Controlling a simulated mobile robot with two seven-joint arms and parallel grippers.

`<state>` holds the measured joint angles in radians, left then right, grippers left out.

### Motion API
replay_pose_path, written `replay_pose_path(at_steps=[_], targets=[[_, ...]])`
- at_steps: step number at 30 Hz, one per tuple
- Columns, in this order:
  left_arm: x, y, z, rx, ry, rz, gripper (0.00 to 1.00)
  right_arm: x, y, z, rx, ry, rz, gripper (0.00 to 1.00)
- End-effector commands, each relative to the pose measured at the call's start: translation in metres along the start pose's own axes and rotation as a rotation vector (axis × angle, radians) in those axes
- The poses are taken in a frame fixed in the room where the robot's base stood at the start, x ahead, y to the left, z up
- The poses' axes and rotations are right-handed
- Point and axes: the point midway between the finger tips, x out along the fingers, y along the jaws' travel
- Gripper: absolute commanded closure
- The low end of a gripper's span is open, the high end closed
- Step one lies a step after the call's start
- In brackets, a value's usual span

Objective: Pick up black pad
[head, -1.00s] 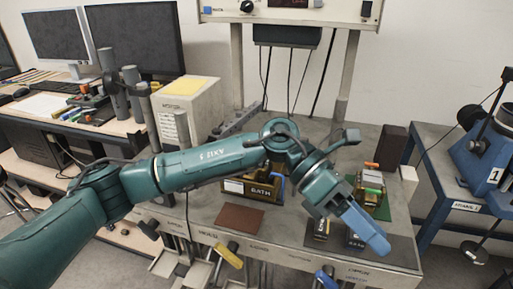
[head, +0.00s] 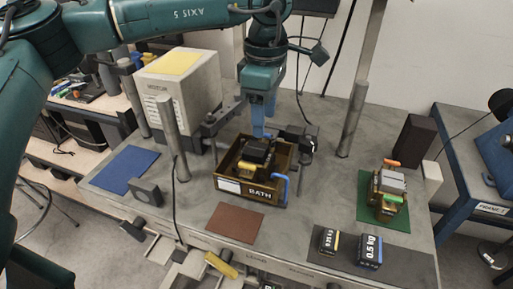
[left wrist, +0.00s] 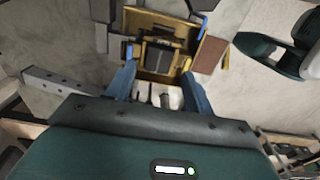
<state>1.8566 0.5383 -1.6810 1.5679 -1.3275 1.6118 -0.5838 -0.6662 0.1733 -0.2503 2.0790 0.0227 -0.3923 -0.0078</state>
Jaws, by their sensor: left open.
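A black block-like pad (head: 258,150) sits on top of a brass-coloured piece inside the brown tray marked BATH (head: 229,187). In the left wrist view the dark pad (left wrist: 158,56) shows between and beyond my fingertips, inside the tray (left wrist: 140,20). My left gripper (head: 258,122) points down just above the back part of the tray; its blue fingers (left wrist: 158,84) are open with nothing held between them. The fingers appear apart from the pad. My right gripper is in neither view.
A blue mat (head: 126,169), a brown mat (head: 234,222) and a green mat (head: 372,211) with a similar brass piece lie on the bench. Two weights, 0.25 kg (head: 328,241) and 0.5 kg (head: 370,252), stand front right. Grey posts (head: 173,140) stand left of the tray.

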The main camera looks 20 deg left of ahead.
Motion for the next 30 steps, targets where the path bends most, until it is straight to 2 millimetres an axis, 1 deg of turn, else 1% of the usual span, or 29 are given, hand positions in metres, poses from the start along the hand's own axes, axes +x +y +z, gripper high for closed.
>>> replay_pose_path(at_steps=[1,4,8,10,14,15,18,21,27,30], targets=[[0.007,0.0,0.0,0.0,0.0,-0.003,0.47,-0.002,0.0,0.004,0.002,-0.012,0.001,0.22],[0.018,0.0,0.0,0.0,-0.001,0.0,0.47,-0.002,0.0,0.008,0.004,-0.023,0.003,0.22],[0.025,0.0,0.0,0.001,-0.001,0.0,0.47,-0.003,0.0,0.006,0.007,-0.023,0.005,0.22],[0.032,-0.001,-0.001,0.001,-0.001,-0.003,0.47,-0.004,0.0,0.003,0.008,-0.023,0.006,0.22],[0.051,-0.003,-0.005,0.001,0.0,-0.003,0.47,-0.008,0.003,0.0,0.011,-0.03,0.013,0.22],[0.058,-0.003,-0.005,0.001,-0.001,-0.003,0.47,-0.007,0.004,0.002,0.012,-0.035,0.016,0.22],[0.07,-0.003,-0.004,0.0,-0.002,-0.001,0.47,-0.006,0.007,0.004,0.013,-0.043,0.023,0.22],[0.075,-0.002,-0.005,-0.001,-0.001,0.001,0.47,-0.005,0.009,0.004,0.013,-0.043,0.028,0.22],[0.075,-0.002,-0.004,-0.001,-0.002,0.001,0.47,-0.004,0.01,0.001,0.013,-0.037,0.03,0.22],[0.075,-0.002,-0.004,-0.001,-0.002,0.001,0.55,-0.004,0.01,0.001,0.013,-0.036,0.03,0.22]])
